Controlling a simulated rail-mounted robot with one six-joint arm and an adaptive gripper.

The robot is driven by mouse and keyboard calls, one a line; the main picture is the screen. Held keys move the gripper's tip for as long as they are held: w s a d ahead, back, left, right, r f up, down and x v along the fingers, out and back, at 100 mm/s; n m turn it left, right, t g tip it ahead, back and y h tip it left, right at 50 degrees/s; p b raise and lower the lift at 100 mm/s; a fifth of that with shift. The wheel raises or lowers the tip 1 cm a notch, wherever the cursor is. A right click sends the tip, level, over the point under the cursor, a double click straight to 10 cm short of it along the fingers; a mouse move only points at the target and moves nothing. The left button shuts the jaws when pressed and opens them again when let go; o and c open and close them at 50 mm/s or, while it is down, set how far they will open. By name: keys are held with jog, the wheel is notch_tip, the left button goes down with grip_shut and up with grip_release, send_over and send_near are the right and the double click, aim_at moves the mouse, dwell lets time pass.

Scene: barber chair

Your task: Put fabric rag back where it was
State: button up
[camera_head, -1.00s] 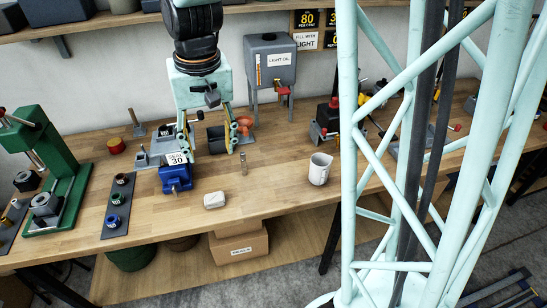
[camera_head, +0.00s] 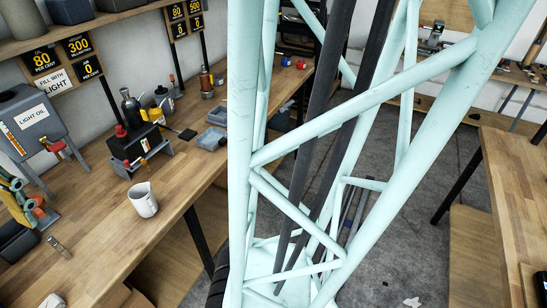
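A pale, off-white lump (camera_head: 52,301) that looks like the fabric rag lies on the workbench. It is cut by the bottom edge at the lower left of the head view. The finger is apart from the lump.
A white mug (camera_head: 144,200) and a small metal cylinder (camera_head: 58,247) stand on the bench (camera_head: 110,235). A light oil dispenser (camera_head: 34,125) is behind. My lattice column hides the middle. Another wooden table (camera_head: 515,180) is at right, with grey floor between.

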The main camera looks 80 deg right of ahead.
jog(key=s+r, duration=0.2)
jog(key=s, duration=0.5)
jog(key=s+r+n+t, duration=0.1)
jog(key=s+r, duration=0.1)
jog(key=s, duration=0.6)
jog(key=shift+s+d+r, duration=0.15)
jog(key=shift+s+r, duration=0.15)
jog(key=shift+r, duration=0.1)
